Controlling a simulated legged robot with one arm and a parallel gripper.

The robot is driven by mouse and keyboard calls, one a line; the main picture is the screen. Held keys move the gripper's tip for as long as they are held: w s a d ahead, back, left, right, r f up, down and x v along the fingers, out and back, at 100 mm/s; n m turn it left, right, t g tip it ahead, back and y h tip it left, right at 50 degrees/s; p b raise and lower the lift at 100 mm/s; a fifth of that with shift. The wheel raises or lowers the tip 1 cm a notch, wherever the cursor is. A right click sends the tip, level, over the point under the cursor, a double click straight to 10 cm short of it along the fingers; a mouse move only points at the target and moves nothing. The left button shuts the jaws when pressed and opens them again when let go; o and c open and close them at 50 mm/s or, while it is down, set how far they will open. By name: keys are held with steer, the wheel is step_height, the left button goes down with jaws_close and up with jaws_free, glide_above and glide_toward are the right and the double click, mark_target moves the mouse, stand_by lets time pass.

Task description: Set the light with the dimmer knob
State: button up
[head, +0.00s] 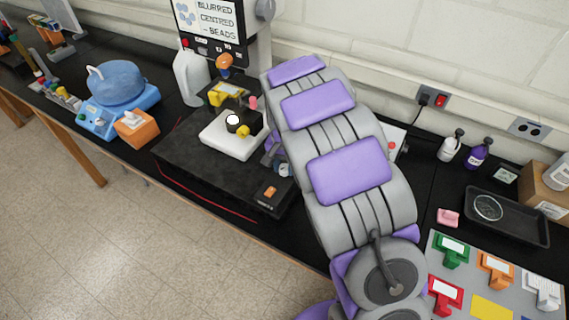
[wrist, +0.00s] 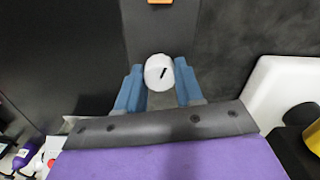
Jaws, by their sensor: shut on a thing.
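The dimmer knob (wrist: 158,72) is a round white knob with a short black mark on its face, slanting down to the right. It shows in the middle of the wrist view against a dark surface. My gripper (wrist: 158,89) has its blue fingers on both sides of the knob, shut on it. In the head view, my purple and grey arm reaches across the bench and hides part of the black apparatus base (head: 225,175). A small white round part shows beside the arm there, partly hidden. The apparatus screen (head: 209,20) reads "BLURRED CENTRED - BEADS".
A white block with a black and yellow part (head: 232,140) sits on the apparatus. A blue device (head: 118,85) and a white bottle (head: 190,75) stand to the left. A black tray (head: 507,216) and coloured holders lie to the right. An orange button (head: 270,192) is near the base's front edge.

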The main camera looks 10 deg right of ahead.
mark_target(283, 167)
stand_by(0.3)
steer(key=o, duration=1)
steer(key=shift+a, duration=0.1)
steer(key=shift+r, duration=0.1)
step_height(283, 167, up, 17)
steer(key=shift+p, duration=0.95)
steer(key=shift+a, duration=0.1)
